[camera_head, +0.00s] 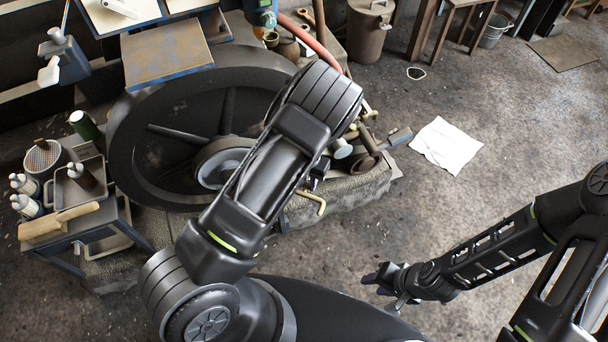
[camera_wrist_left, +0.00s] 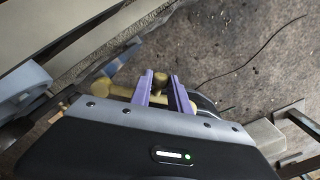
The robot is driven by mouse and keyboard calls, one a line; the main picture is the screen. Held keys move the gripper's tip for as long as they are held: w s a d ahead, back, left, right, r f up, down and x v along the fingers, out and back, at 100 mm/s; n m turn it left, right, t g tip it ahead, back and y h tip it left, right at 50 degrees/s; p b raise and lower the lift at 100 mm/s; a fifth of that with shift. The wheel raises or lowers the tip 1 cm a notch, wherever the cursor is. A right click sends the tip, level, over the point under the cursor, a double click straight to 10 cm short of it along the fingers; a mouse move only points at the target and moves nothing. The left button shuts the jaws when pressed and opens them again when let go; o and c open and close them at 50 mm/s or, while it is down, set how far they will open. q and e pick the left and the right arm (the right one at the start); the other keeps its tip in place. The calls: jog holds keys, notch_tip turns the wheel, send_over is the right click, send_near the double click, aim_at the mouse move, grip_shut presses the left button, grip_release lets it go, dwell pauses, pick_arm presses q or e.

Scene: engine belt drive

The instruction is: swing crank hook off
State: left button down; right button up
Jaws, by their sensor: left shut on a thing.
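In the left wrist view the purple fingers of my left gripper (camera_wrist_left: 165,92) are shut on a yellow-brass piece, seemingly the crank hook (camera_wrist_left: 125,90). A brass knob (camera_wrist_left: 160,78) shows between the fingertips.
The large dark flywheel (camera_head: 125,135) stands on a stone base (camera_head: 350,200), left of and behind my left arm. A small bench (camera_head: 125,215) with bottles and a tray is at the left. A white sheet (camera_head: 446,146) lies on the floor. The floor at right is mostly clear.

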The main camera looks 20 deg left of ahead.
pick_arm(q)
jog(key=shift+w, duration=0.1)
dwell(0.4)
jog(key=c, duration=1.2)
grip_release()
jog(key=shift+c, duration=0.2)
jog(key=shift+r, duration=0.1)
notch_tip(320, 180, up, 8)
jog(key=shift+f+p, duration=0.2)
jog(key=shift+p, duration=0.3)
